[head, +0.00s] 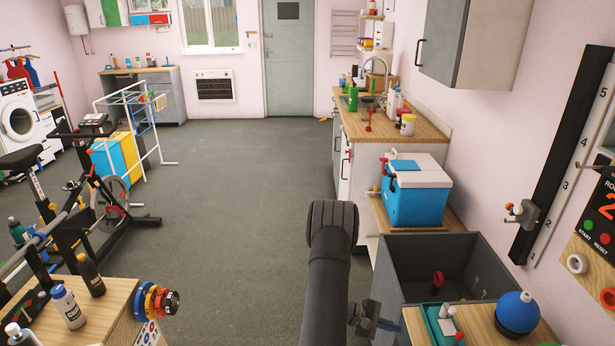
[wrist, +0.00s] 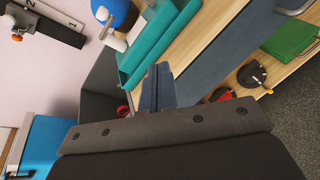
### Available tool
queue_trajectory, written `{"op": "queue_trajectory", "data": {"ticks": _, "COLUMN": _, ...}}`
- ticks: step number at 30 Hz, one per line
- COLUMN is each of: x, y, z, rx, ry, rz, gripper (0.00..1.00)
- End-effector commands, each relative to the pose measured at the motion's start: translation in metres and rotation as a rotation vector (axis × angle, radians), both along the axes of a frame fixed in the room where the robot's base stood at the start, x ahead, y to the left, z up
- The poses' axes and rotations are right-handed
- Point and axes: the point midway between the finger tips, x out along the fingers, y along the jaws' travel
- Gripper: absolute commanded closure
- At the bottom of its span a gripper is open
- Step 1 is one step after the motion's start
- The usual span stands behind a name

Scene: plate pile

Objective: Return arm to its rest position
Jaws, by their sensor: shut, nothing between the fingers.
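My arm reaches up from the bottom of the head view. My gripper (head: 368,318) shows as a dark shape just right of the arm, beside the wooden bench top. In the wrist view, my gripper (wrist: 157,85) has its blue-grey fingers together with nothing held. The fingers appear apart from the teal tray (wrist: 160,50). The tray (head: 432,322) also shows on the bench in the head view, right of my gripper.
A blue dome-shaped object (head: 517,312) sits on the wooden bench (head: 478,325). A dark grey open bin (head: 400,268) stands behind it, with a blue-and-white cooler (head: 418,195) beyond. Open floor (head: 250,200) lies left of the arm.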

Motion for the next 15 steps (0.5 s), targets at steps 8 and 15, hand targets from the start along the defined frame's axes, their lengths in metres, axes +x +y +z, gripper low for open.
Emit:
{"op": "queue_trajectory", "data": {"ticks": 8, "x": -0.009, "y": -0.004, "z": 0.018, "rx": 0.022, "ry": -0.009, "rz": -0.052, "gripper": 1.00}}
{"op": "queue_trajectory", "data": {"ticks": 15, "x": -0.010, "y": -0.005, "z": 0.019, "rx": 0.024, "ry": -0.009, "rz": -0.057, "gripper": 1.00}}
